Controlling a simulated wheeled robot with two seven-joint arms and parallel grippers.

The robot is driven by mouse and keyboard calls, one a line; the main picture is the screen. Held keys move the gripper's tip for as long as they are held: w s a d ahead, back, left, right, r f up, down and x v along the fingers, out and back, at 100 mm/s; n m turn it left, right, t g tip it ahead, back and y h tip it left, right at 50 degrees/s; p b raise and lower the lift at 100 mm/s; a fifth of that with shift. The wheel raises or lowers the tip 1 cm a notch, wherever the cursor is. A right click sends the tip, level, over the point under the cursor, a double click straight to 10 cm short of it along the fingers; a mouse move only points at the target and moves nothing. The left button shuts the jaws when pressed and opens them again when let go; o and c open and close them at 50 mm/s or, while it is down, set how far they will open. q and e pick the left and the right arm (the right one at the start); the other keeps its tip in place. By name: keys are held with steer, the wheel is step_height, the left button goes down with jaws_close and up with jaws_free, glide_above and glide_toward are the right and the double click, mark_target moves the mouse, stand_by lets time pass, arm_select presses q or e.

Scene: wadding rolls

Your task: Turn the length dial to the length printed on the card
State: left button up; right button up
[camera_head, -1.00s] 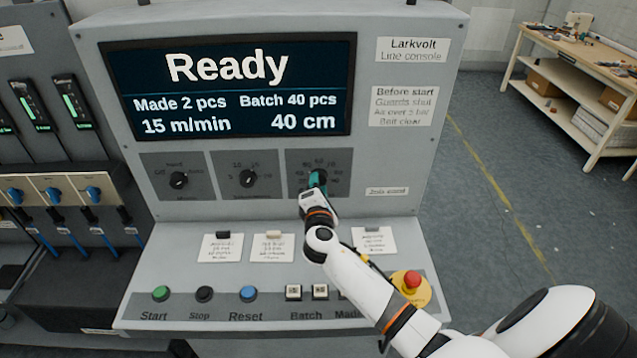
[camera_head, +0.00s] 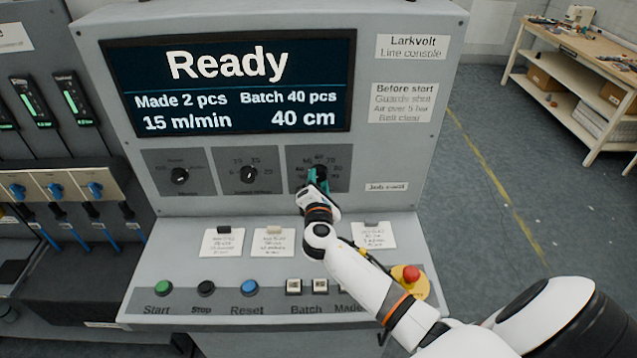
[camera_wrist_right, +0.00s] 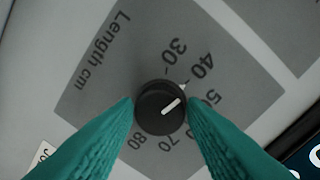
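The length dial (camera_wrist_right: 160,108) is a round black knob on a grey panel marked "Length cm", with numbers from 30 to 80. My right gripper (camera_wrist_right: 160,101) has one teal finger against each side of the knob; in the head view the gripper (camera_head: 318,178) partly hides the dial. The screen (camera_head: 230,82) reads "40 cm". Three clipped white cards lie on the sloping ledge: left (camera_head: 222,243), middle (camera_head: 273,243) and right (camera_head: 374,236). Their print is too small to read surely. My left gripper is not in view.
Two more dials, left (camera_head: 180,176) and middle (camera_head: 248,174), sit beside the length dial. Start (camera_head: 163,288), stop (camera_head: 206,288) and reset (camera_head: 249,288) buttons line the front edge. A red emergency button (camera_head: 411,273) is close to my right forearm. A workbench stands far right.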

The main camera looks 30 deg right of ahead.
steer(key=o, duration=0.3)
steer(key=shift+o, duration=0.2)
steer(key=shift+s+a+f, duration=0.1)
steer(key=shift+s+a, duration=0.15)
steer(key=shift+s, duration=0.1)
steer(key=b+v, duration=0.2)
steer(key=v, duration=0.9)
steer(key=shift+b, duration=0.4)
steer(key=shift+s, duration=0.1)
